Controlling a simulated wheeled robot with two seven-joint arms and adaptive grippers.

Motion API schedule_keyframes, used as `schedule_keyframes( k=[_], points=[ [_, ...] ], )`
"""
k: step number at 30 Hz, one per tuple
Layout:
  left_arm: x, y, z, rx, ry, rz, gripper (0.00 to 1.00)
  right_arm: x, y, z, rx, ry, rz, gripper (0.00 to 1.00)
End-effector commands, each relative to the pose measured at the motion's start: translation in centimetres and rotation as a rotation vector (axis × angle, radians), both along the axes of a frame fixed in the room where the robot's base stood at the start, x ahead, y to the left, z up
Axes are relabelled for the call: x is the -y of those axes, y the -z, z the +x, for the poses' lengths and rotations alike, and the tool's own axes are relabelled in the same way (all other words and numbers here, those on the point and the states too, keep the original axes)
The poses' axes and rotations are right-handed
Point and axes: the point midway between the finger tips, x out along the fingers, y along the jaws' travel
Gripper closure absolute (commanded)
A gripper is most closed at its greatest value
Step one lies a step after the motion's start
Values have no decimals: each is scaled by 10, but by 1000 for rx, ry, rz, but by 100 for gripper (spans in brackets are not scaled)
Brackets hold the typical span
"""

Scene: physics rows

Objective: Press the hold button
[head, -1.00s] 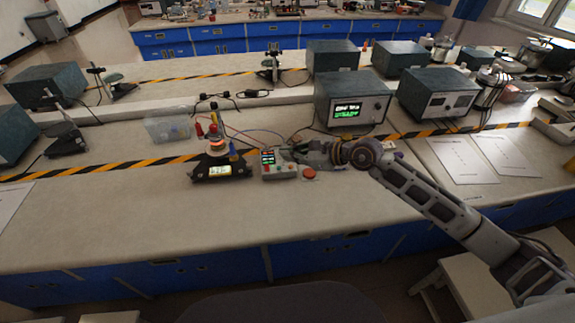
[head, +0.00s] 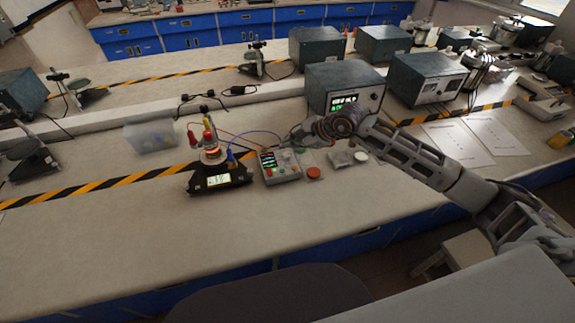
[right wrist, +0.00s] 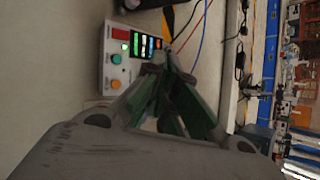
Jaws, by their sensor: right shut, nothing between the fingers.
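A small grey control box (head: 283,174) with a lit screen and several buttons sits on the bench. In the right wrist view its face shows a red button (right wrist: 120,34), a green button (right wrist: 116,59) and an orange button (right wrist: 116,84) beside the screen (right wrist: 146,46). The labels are too small to tell which is the hold button. My right gripper (head: 291,143) is shut and empty, just behind the box in the head view. Its fingertips (right wrist: 160,62) are close to the box's screen side; I cannot tell whether they touch. My left gripper is not in view.
A black instrument (head: 219,178) with a lit display and a glowing ring stands left of the box. A round red knob (head: 314,173) lies right of it. The front bench is clear.

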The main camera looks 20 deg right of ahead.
Motion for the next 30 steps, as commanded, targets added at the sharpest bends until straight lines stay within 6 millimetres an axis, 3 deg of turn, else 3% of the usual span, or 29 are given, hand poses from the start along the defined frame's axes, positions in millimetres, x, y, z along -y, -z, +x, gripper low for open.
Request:
schedule_keyframes(
  k=[17,30],
  points=[
    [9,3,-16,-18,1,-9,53,0,5,0,0,0,-1,100],
    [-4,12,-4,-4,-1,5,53,1,39,0,-2,1,-1,100]
  ],
)
